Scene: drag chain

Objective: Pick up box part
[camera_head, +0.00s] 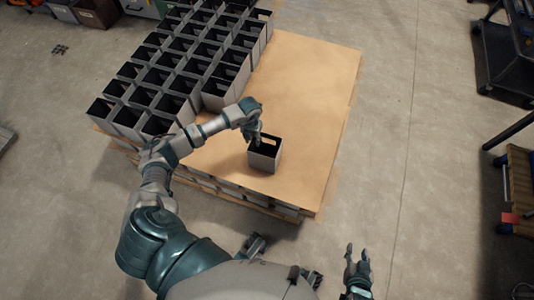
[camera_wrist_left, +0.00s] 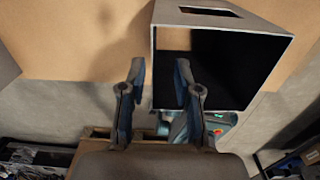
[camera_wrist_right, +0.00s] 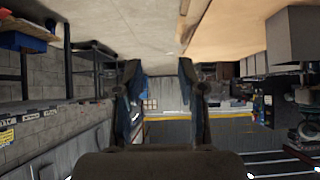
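A grey open-topped box part (camera_head: 265,160) stands alone near the front edge of the tan board on the pallet. It has a slot in one wall and a dark inside. My left gripper (camera_head: 256,138) is at the box's top rim. In the left wrist view the gripper's fingers (camera_wrist_left: 158,85) are apart, with the box's wall edge (camera_wrist_left: 153,70) between them and the right finger over the opening. Contact cannot be told. My right gripper (camera_head: 357,264) is away from the pallet, low over the floor; its fingers (camera_wrist_right: 160,85) are apart and empty.
Rows of similar grey boxes (camera_head: 190,62) cover the pallet's back left. The tan board (camera_head: 310,95) is bare to the right. Dark shelving (camera_head: 505,60) stands at the right, with open concrete floor (camera_head: 415,130) between.

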